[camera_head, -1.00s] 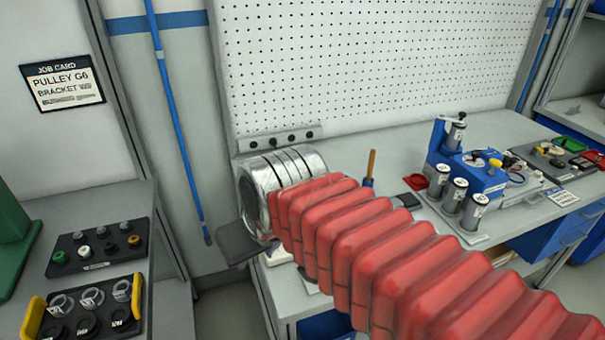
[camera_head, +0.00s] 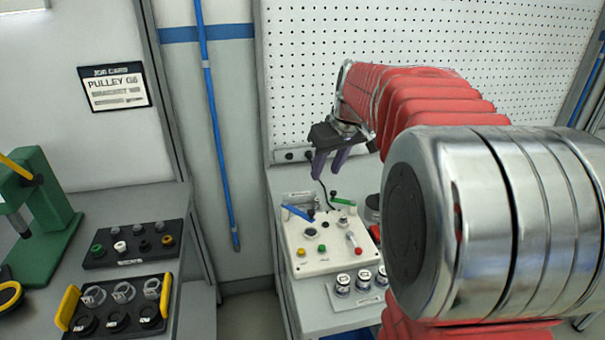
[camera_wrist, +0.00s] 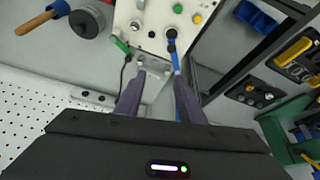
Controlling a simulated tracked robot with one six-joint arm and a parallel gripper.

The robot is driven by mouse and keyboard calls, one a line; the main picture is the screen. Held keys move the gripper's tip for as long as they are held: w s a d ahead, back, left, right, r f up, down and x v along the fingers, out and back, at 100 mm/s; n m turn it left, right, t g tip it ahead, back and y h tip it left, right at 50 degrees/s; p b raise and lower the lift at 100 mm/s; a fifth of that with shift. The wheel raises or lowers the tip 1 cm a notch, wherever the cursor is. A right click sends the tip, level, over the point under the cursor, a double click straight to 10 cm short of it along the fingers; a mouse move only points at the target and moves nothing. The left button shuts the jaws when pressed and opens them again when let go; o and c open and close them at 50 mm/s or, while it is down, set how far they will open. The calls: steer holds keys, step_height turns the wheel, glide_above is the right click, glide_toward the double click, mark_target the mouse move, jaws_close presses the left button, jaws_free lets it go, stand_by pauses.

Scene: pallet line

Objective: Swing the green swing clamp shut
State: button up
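The green swing clamp (camera_head: 342,201) is a short green arm at the back right of a white fixture plate (camera_head: 292,258). It also shows in the wrist view (camera_wrist: 122,46), at the plate's edge. A blue swing clamp (camera_head: 297,213) sits at the back left; in the wrist view it is right of centre (camera_wrist: 175,60). My gripper (camera_head: 325,177) is above and behind the fixture, with its dark fingers pointing down. In the wrist view its fingers (camera_wrist: 158,76) are apart with nothing between them. The green clamp is just beyond the left finger there, not touched as far as I can see.
The plate carries yellow, green and dark knobs and a red-tipped toggle. Small jars on a tray (camera_head: 358,284) stand in front. A pegboard (camera_head: 310,60) rises behind. A dark cable runs beside the green clamp. A green press (camera_head: 45,215) and trays stand on the left bench.

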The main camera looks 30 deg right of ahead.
mark_target(334, 192)
steer(key=w+d+f, duration=0.2)
steer(key=w+d, duration=0.1)
steer(key=d, duration=0.6)
steer(key=shift+w+d+f, duration=0.2)
steer(key=shift+w+f, duration=0.15)
steer(key=x, duration=1.4)
steer(key=shift+s, duration=0.1)
steer(key=shift+c, duration=0.7)
steer(key=shift+r, duration=0.1)
jaws_close()
